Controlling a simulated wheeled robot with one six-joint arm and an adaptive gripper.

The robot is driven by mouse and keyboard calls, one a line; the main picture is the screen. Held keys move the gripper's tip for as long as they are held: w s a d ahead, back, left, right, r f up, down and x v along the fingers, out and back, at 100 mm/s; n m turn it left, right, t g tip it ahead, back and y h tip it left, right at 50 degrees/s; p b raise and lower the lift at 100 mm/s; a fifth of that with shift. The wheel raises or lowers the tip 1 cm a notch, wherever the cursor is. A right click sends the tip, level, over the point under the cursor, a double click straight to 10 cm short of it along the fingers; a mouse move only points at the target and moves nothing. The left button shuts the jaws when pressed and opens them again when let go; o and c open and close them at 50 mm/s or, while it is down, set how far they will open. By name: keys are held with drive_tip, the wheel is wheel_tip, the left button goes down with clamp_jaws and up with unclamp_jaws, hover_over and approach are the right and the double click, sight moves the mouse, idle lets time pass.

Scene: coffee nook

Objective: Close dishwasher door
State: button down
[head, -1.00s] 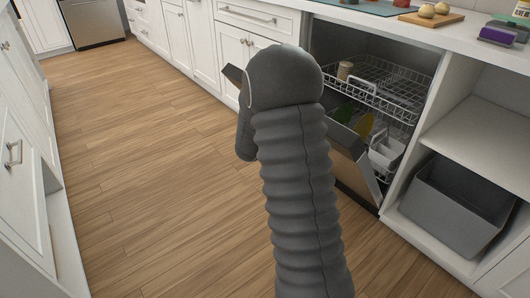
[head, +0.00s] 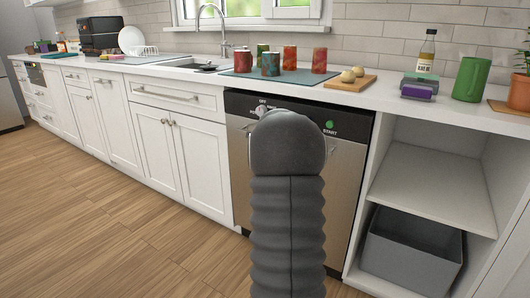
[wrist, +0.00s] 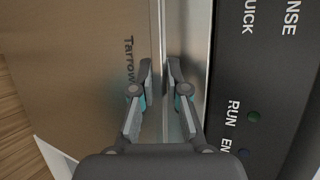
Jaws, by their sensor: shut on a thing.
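The dishwasher door (head: 344,190) stands upright in the counter front in the head view, flush or nearly flush. No rack or interior shows. Its black control panel (head: 300,108) runs along the top, with a knob and a green light. My gripper (wrist: 158,75) is shut on the silver door handle (wrist: 158,25) in the wrist view, one finger on each side of it. The door's brownish panel (wrist: 90,70) lies to the left there and the control panel to the right. In the head view my arm hides the gripper and the middle of the door.
An open shelf (head: 435,185) with a grey bin (head: 410,262) is right of the dishwasher. White cabinets (head: 190,155) run to the left. The countertop above holds several cans, a cutting board (head: 350,85) and a green mug (head: 470,80). The wood floor (head: 110,235) at left is clear.

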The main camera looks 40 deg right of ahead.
drive_tip(key=shift+w+d+r, duration=0.2)
drive_tip(key=shift+d, duration=0.35)
drive_tip(key=shift+w+d+r, duration=0.2)
drive_tip(key=shift+d, duration=0.3)
drive_tip(key=c, duration=1.2)
unclamp_jaws()
drive_tip(key=shift+s+d, duration=0.15)
drive_tip(key=shift+d, duration=0.1)
drive_tip(key=shift+f, duration=0.1)
drive_tip(key=shift+a+f, duration=0.1)
drive_tip(key=shift+a, duration=0.05)
drive_tip(key=v, duration=1.2)
